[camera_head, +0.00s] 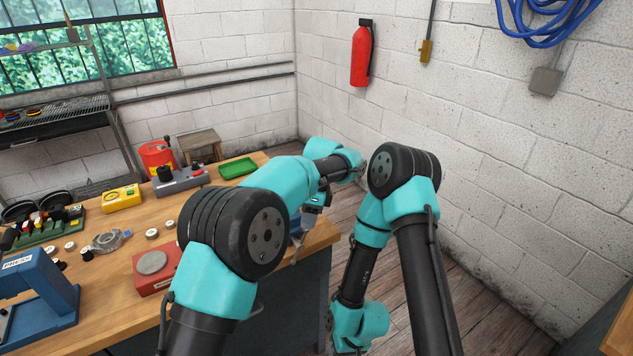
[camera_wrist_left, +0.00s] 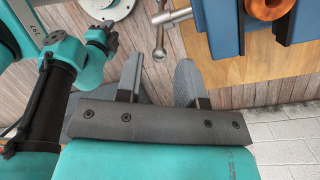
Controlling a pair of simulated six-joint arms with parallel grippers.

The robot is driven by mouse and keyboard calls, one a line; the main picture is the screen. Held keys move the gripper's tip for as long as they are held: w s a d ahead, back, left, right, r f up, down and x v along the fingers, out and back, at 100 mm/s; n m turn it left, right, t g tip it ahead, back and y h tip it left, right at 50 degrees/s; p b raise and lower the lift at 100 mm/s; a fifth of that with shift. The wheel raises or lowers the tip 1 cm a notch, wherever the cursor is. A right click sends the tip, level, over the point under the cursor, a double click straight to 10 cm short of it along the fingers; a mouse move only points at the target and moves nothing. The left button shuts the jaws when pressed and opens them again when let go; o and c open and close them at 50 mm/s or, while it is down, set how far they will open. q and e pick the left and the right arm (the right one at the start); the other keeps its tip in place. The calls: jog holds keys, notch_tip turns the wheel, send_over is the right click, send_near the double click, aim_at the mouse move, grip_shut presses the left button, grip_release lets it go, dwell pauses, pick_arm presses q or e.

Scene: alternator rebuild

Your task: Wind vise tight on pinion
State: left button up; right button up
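The blue vise (camera_wrist_left: 222,28) is at the upper right of the left wrist view, at the edge of the wooden bench. A copper-coloured round part, apparently the pinion (camera_wrist_left: 266,8), sits between its blue jaws, cut off by the frame's top; I cannot tell whether both jaws touch it. The metal vise handle (camera_wrist_left: 160,36) ends in a ball. My left gripper (camera_wrist_left: 158,72) is open, its two fingers apart below the handle's ball end, with nothing visibly gripped. In the head view my left arm hides most of the vise. My right gripper is not visible.
A red-based stand (camera_head: 154,267), a blue press (camera_head: 42,295), a yellow meter (camera_head: 122,198) and a green tray (camera_head: 238,167) are on the bench (camera_head: 120,290). Floor shows beyond the bench's right edge. My right arm hangs beside it.

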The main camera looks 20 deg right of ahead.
pick_arm(q)
jog(key=v, duration=1.1)
jog(key=shift+r, duration=0.25)
jog(key=shift+d, duration=0.1)
